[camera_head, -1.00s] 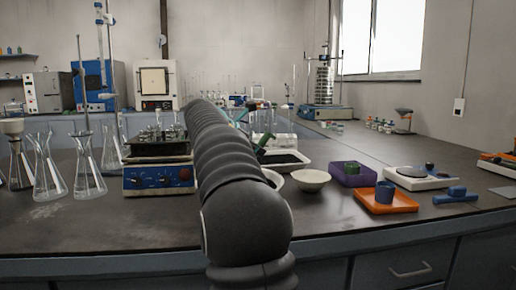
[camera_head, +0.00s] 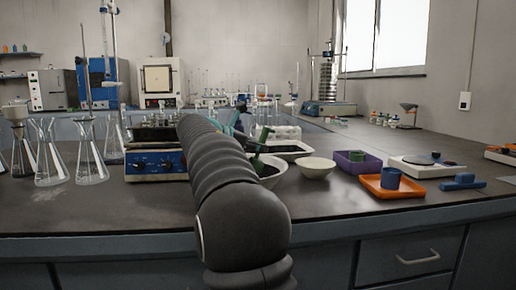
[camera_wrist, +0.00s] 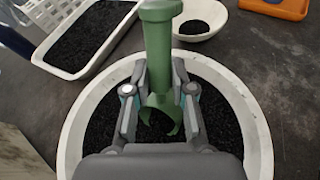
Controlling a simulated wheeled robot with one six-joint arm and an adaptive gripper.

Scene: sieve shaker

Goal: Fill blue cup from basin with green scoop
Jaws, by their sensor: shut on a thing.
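My gripper (camera_wrist: 161,82) is shut on the green scoop (camera_wrist: 158,40), whose handle stands up between the fingers in the wrist view. The scoop's lower end is over or in the black grains of the round white basin (camera_wrist: 257,125); how deep it reaches is hidden by my gripper. In the head view, the green scoop (camera_head: 263,137) shows above the basin (camera_head: 274,178), partly behind my arm. The blue cup (camera_head: 390,178) stands upright on an orange tray (camera_head: 407,193) to the right, apart from my gripper.
A white bowl (camera_head: 316,170) holding some black grains sits right of the basin. A white tray (camera_wrist: 42,52) of black grains lies behind. A purple tray (camera_head: 371,167), a scale (camera_head: 411,169) and a blue object (camera_head: 464,182) are to the right. Bare bench lies in front.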

